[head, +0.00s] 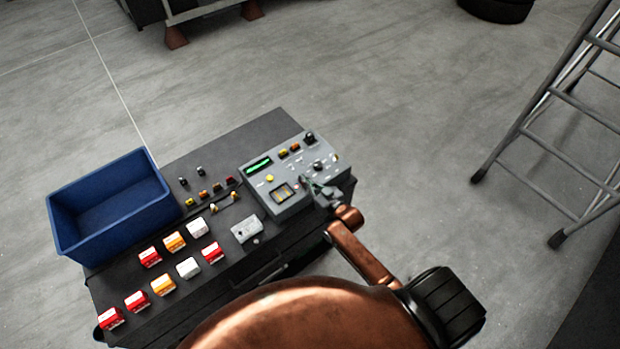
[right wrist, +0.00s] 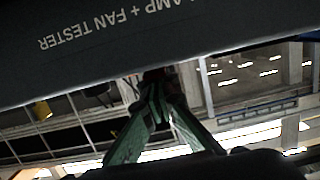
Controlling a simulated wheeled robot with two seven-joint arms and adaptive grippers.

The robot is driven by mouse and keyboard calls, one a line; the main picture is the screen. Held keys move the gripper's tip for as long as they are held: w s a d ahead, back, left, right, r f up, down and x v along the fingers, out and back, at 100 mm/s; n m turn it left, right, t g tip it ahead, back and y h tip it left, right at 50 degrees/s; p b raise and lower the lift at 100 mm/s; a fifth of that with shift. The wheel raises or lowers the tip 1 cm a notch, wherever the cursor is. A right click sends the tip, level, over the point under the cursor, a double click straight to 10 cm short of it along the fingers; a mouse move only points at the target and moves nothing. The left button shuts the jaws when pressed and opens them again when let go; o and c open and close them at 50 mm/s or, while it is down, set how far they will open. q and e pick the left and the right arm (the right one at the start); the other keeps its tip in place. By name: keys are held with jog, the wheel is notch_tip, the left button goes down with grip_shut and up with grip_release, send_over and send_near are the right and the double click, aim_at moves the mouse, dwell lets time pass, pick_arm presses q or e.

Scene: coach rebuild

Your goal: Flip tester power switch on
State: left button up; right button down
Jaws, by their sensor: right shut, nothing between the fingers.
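The grey tester (head: 262,183) sits on the right end of a black cart top, its green display lit. Its panel carries several knobs, coloured buttons and a small gauge window. I cannot tell which small part is the power switch. My right gripper (head: 322,193) is at the tester's lower right corner, shut and empty; it covers that part of the panel. In the right wrist view its fingers (right wrist: 156,100) come together next to the tester's dark side (right wrist: 130,55), lettered "AMP + FAN TESTER" upside down. I cannot tell whether they touch it. My left gripper is not in view.
The black cart top (head: 240,135) also bears a blue bin (head: 60,218) at the left, several red, white and orange blocks (head: 188,267), and a small light grey box (head: 246,229). A ladder (head: 522,130) stands on the floor at the right.

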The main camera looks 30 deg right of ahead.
jog(key=shift+r, duration=0.25)
notch_tip(320, 180, up, 4)
jog(key=p, duration=0.4)
jog(key=shift+w+r, duration=0.1)
jog(key=r+b+v, duration=0.1)
jog(key=v, duration=0.8)
jog(key=shift+r+b, duration=0.2)
jog(key=shift+b, duration=0.1)
